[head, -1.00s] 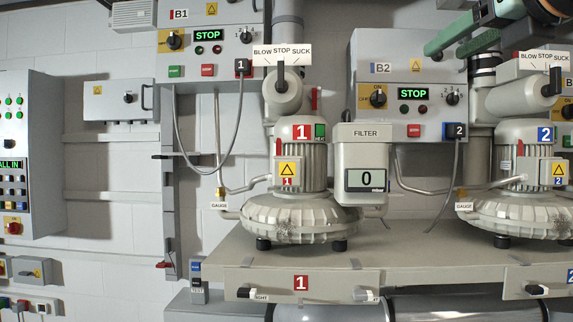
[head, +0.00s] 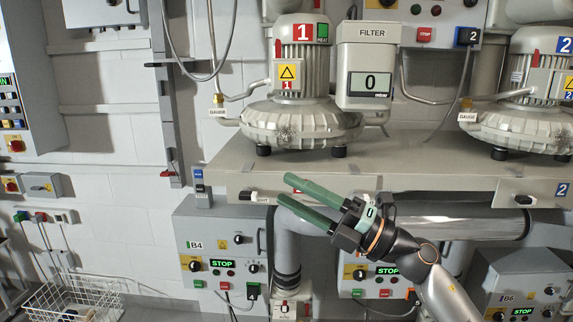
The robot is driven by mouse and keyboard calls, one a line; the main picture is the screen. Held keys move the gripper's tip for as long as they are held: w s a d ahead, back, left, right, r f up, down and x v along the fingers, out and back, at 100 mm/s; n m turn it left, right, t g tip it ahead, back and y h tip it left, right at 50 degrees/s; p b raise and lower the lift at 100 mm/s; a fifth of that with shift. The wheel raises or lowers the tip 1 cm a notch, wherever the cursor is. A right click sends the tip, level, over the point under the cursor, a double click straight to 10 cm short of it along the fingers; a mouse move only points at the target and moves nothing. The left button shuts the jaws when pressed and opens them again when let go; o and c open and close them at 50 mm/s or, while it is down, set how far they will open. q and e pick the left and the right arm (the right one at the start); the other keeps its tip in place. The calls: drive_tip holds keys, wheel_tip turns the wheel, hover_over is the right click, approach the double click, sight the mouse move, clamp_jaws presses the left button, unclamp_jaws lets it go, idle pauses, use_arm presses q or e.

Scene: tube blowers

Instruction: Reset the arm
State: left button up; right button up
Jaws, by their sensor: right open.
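My right gripper (head: 287,190) has two long green fingers, parallel and apart, with nothing between them. It points left and slightly up, in front of the front edge of the grey bench (head: 420,178). My right arm comes in from the lower right, with a dark wrist and a light forearm. The wrist hides part of the big grey pipe below the bench. My left gripper is not in view.
Blower 1 (head: 302,125) and blower 2 (head: 530,122) stand on the bench, with the filter box (head: 366,62) between them. Control box B4 (head: 215,240) and box B6 (head: 519,285) are below. A white wire basket (head: 70,298) stands at lower left.

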drive_tip(key=s+d+f+m+t+h, duration=0.25)
drive_tip(key=d+f+m+h, duration=0.2)
drive_tip(key=f+m, duration=0.55)
drive_tip(key=s+d+f+m+t+h, duration=0.1)
drive_tip(key=d+f+m+t+h, duration=0.25)
drive_tip(key=f+m+h, duration=0.55)
drive_tip(key=s+d+f+m+t+h, duration=0.1)
drive_tip(key=d+f+m+t+h, duration=0.2)
drive_tip(key=f+m, duration=0.7)
drive_tip(key=s+d+f+m+g+h, duration=0.1)
drive_tip(key=s+f+g, duration=0.3)
drive_tip(key=s+f, duration=0.6)
drive_tip(key=s+d+f+m+g+h+p, duration=0.1)
drive_tip(key=s+d+f+m+g, duration=0.1)
drive_tip(key=s+f, duration=0.9)
drive_tip(key=shift+d+f+m+g, duration=0.4)
drive_tip(key=shift+d+f+g, duration=0.25)
drive_tip(key=shift+g, duration=0.45)
